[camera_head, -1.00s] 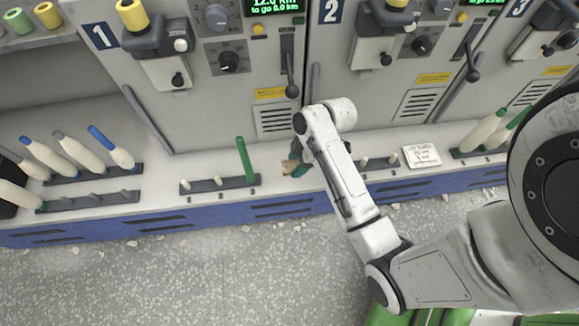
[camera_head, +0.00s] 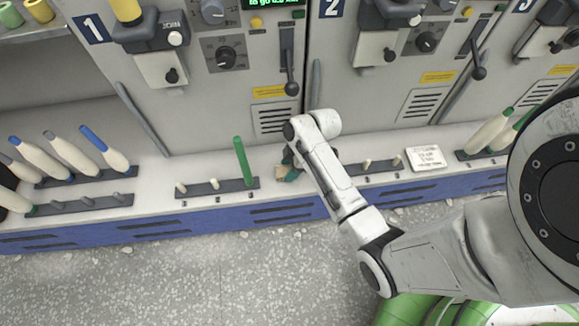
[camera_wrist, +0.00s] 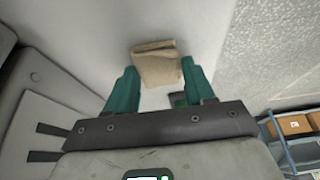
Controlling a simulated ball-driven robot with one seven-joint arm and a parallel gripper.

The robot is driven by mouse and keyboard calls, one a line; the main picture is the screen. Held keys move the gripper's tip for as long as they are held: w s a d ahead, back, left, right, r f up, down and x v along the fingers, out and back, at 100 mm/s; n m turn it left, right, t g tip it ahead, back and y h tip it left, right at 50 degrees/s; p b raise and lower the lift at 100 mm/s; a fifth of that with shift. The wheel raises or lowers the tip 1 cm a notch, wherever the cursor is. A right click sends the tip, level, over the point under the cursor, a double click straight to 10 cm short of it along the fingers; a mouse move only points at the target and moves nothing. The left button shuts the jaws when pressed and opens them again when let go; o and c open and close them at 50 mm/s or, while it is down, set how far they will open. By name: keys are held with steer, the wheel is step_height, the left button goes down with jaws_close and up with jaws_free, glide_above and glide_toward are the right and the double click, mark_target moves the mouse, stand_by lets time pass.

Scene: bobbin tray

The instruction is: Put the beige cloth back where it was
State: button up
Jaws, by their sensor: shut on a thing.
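The beige cloth (camera_wrist: 156,66) shows in the wrist view as a small folded piece between the tips of the two teal fingers. My gripper (camera_wrist: 160,76) is shut on it. In the head view my gripper (camera_head: 290,172) is low over the pale ledge, between the peg rack with the green peg and the rack to its right. My forearm hides most of it there. Only a small tan bit of the cloth shows, and whether it touches the ledge I cannot tell.
The peg rack with a green peg (camera_head: 241,160) stands close left of my gripper. Another rack (camera_head: 368,167) and a white card (camera_head: 425,158) lie to the right. Bobbins (camera_head: 67,152) stand at the left. Machine fronts with levers (camera_head: 291,75) rise behind the ledge.

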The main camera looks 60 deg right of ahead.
steer(key=o, duration=0.9)
steer(key=shift+o, duration=0.2)
steer(key=p+v, duration=0.4)
steer(key=v, duration=0.8)
steer(key=s+a+r+m+g+h, duration=0.2)
steer(key=s+a+m, duration=0.6)
steer(key=a, duration=0.7)
steer(key=shift+s+r+h, duration=0.5)
steer(key=shift+s+r, duration=0.1)
steer(key=shift+s, duration=0.55)
